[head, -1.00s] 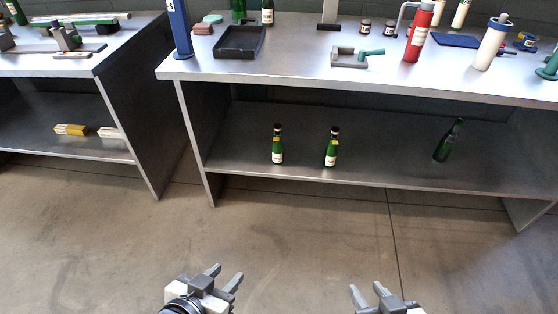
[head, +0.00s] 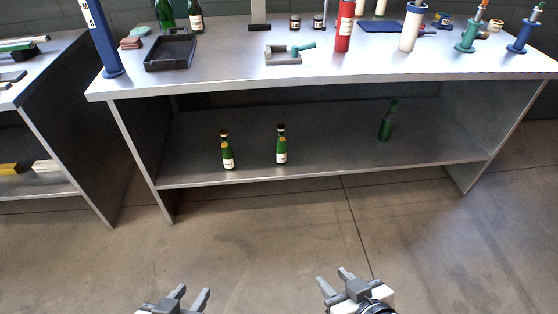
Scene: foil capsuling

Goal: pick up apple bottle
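Two small green bottles with white labels and gold-coloured necks, the left one (head: 227,151) and the right one (head: 281,146), stand upright on the lower shelf of the bench. A plain dark green bottle (head: 387,122) stands further right on that shelf. Two more green bottles, one plain (head: 165,13) and one labelled (head: 196,17), stand on the bench top, cut off by the frame's upper edge. I cannot tell which one is the apple bottle. My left gripper (head: 193,291) and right gripper (head: 335,277) are open and empty, over the floor in front of the bench.
The bench top (head: 215,75) holds a black tray (head: 170,53), a blue post (head: 100,40), a grey fixture (head: 284,56), a red cylinder (head: 344,27) and a white cylinder (head: 410,30). Another bench (head: 62,105) stands at the left. The floor (head: 270,235) ahead is clear.

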